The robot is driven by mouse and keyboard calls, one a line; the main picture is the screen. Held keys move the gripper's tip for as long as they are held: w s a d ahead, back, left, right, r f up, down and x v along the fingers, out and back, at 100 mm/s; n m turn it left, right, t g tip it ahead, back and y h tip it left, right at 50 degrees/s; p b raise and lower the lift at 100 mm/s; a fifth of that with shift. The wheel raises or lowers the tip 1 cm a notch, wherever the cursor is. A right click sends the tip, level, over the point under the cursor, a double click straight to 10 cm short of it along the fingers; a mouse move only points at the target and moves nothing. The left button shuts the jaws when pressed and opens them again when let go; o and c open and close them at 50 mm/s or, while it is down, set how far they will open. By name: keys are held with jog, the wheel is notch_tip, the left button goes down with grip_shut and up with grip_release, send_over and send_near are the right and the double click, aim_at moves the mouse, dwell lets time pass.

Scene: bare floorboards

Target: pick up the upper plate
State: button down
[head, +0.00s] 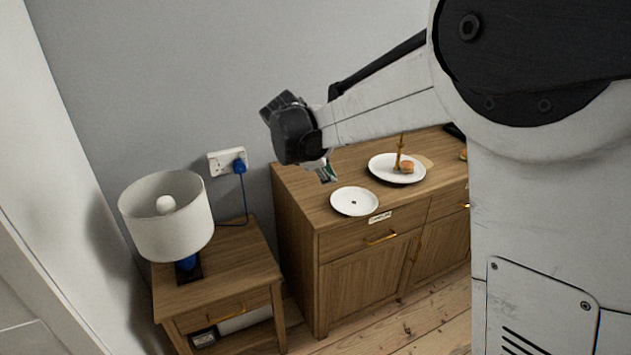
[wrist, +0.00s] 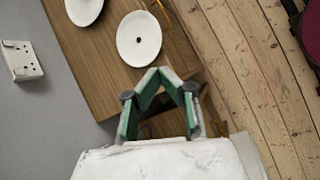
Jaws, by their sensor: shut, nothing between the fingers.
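Two white plates sit apart on the wooden cabinet. The farther plate (head: 382,168), higher in the head view, carries a bun (head: 407,167) and a thin brown upright item (head: 399,150). Another plate, cut by the top edge of the wrist view (wrist: 84,10), appears to be the farther one. My gripper (head: 327,173) is shut and empty, left of both plates in the head view. Its green fingers meet in the wrist view (wrist: 158,78), below the plates in the picture.
The cabinet (head: 318,215) has a drawer and doors with handles. A side table (head: 235,265) with a white lamp (head: 165,220) stands to its left. A wall socket (head: 222,162) with a blue plug and cord is behind. Bare floorboards (wrist: 250,70) lie beside the cabinet.

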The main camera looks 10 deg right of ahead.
aim_at(335, 203)
jog(key=w+a+f+n+h, duration=0.1)
jog(key=w+a+f+n, duration=0.25)
jog(key=w+f, duration=0.2)
jog(key=w+a+f+n+h, duration=0.2)
jog(key=w+a+f, duration=0.25)
jog(key=f, duration=0.25)
jog(key=x, duration=0.5)
jog(key=s+x, duration=0.1)
jog(key=x, duration=0.2)
jog(key=shift+w+d+f, duration=0.1)
jog(key=shift+d+f, duration=0.2)
jog(key=shift+f, duration=0.05)
jog(key=d, duration=0.1)
jog(key=w+d, duration=0.1)
jog(key=d, duration=0.1)
jog(key=shift+w+f, duration=0.1)
jog(key=shift+f, duration=0.05)
jog(key=shift+w+d, duration=0.25)
jog(key=shift+d, duration=0.25)
jog(key=shift+w+d+b, duration=0.35)
jog(key=shift+d+b, duration=0.25)
jog(key=shift+d, duration=0.2)
